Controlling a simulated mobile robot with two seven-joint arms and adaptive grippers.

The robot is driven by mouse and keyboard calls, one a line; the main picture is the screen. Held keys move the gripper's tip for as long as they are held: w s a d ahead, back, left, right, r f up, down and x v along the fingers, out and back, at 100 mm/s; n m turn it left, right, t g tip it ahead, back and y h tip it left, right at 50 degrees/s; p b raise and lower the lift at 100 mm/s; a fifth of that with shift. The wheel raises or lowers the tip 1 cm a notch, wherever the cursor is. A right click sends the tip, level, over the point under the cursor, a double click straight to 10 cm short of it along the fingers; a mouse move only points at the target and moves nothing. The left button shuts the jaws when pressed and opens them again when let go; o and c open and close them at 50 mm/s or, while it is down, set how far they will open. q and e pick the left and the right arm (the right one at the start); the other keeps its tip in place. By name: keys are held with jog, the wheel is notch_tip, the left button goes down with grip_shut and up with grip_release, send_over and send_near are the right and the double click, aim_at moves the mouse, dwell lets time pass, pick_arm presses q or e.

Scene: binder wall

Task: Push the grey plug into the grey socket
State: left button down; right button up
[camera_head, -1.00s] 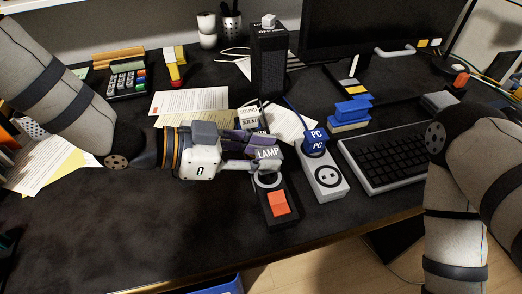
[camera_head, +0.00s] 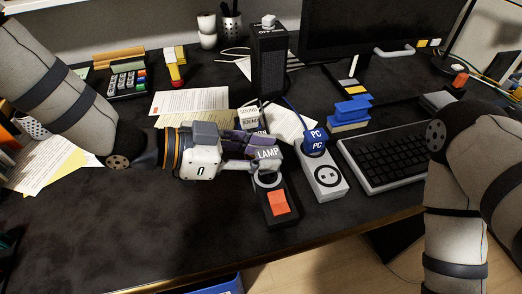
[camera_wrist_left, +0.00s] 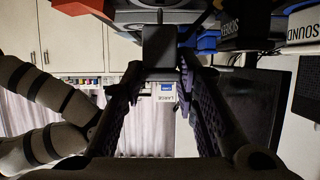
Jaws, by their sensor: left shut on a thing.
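The grey plug, labelled LAMP (camera_head: 268,153), is held between the fingers of my left gripper (camera_head: 256,150), which reaches in from the left. In the left wrist view a dark grey block, the plug (camera_wrist_left: 160,46), sits between the two finger pads. The grey socket (camera_head: 268,181) is a pale ring at the far end of a black block with an orange switch. The plug is right over the ring's far edge; whether it touches or has entered the socket cannot be told. My right gripper is out of view.
A white power strip (camera_head: 328,182) with a blue PC plug (camera_head: 315,143) stands just right of the black block. A black box (camera_head: 269,65) stands behind. The keyboard (camera_head: 388,157) lies to the right. The dark desk at front left is clear.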

pick_arm(q)
jog(key=shift+f+b, duration=0.3)
jog(key=shift+f, duration=1.05)
jog(key=c, duration=1.2)
grip_release()
jog(key=v, duration=1.2)
